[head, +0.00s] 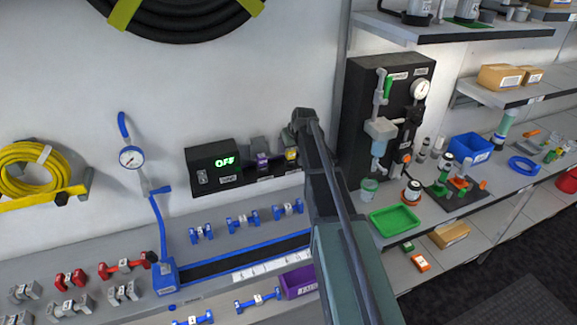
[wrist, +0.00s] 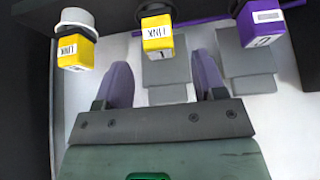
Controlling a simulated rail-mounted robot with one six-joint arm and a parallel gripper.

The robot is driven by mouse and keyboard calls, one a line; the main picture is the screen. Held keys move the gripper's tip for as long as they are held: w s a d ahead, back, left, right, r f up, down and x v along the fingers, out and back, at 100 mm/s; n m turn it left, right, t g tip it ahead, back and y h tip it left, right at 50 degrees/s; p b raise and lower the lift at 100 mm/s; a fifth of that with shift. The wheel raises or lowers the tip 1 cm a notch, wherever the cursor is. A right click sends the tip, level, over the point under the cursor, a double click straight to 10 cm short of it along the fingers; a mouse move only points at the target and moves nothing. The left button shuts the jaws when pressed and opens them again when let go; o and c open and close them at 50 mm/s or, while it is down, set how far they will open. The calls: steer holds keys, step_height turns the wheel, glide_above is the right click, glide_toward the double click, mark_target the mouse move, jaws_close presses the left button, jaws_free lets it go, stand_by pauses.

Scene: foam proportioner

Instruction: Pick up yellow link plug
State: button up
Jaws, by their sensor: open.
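In the wrist view a yellow plug marked LINK (wrist: 157,32) sits at the top middle, in line with the gap between my fingers. A second yellow block marked LINK (wrist: 75,50), with a pale round cap, is at the top left. My gripper (wrist: 162,84) is open and empty, its two purple fingers apart, short of the middle plug in the picture. In the head view a yellow plug (head: 291,153) shows just left of my arm, which hides what lies behind it.
A purple plug (wrist: 262,22) is beside the middle yellow one; it also shows in the head view (head: 262,160). A black box with a green OFF display (head: 212,166) is to the left on the wall. A black panel with a gauge (head: 385,110) stands close right of my arm.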

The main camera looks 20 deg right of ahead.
mark_target(291, 149)
steer(key=shift+f, duration=0.1)
steer(key=b+x, duration=0.4)
steer(key=x, duration=0.1)
steer(key=shift+w+f, duration=0.15)
steer(key=shift+f, duration=0.05)
steer(key=shift+r, duration=0.3)
steer(key=shift+c, duration=0.5)
steer(key=c, duration=1)
